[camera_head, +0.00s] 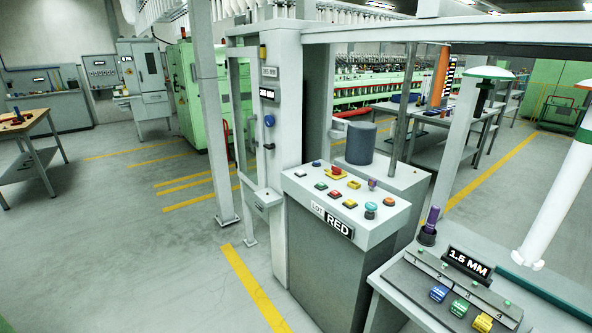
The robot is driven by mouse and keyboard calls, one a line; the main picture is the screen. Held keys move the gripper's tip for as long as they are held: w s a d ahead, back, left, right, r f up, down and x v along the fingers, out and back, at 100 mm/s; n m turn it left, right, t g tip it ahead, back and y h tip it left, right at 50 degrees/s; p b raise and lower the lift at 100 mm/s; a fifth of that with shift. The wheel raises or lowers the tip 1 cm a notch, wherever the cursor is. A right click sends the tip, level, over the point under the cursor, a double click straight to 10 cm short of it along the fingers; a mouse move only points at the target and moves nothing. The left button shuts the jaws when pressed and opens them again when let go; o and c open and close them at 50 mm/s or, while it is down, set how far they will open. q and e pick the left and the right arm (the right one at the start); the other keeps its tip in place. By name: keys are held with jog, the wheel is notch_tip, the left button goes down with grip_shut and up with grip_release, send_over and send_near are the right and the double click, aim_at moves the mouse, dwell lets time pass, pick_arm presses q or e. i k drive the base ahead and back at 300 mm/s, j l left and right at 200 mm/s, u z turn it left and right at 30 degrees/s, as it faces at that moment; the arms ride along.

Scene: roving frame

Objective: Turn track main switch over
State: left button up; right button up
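A grey upright column (281,155) stands near the middle with dark label plates; the upper label is too small to read. A blue round knob (269,120) sits on its side below the labels. I cannot tell for sure whether this knob is the track main switch, or which way it is turned. A grey console (340,222) marked "LOT RED" stands beside the column. Its sloped top carries several coloured buttons and a red knob on a yellow plate (336,173).
A "1.5 MM" sign (468,263) stands on a grey bench with blue, green and yellow pieces at bottom right. A wooden-topped table (28,122) is far left.

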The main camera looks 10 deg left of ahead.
aim_at(335, 171)
jog(key=z, duration=0.4)
jog(key=i+j+z, duration=0.4)
jog(key=j, duration=0.25)
jog(key=i+j+z, duration=0.2)
jog(key=j, duration=0.15)
jog(key=i+j+z, duration=0.2)
jog(key=j, duration=0.15)
jog(key=j+z, duration=0.2)
jog(key=j, duration=0.2)
jog(key=i, duration=0.05)
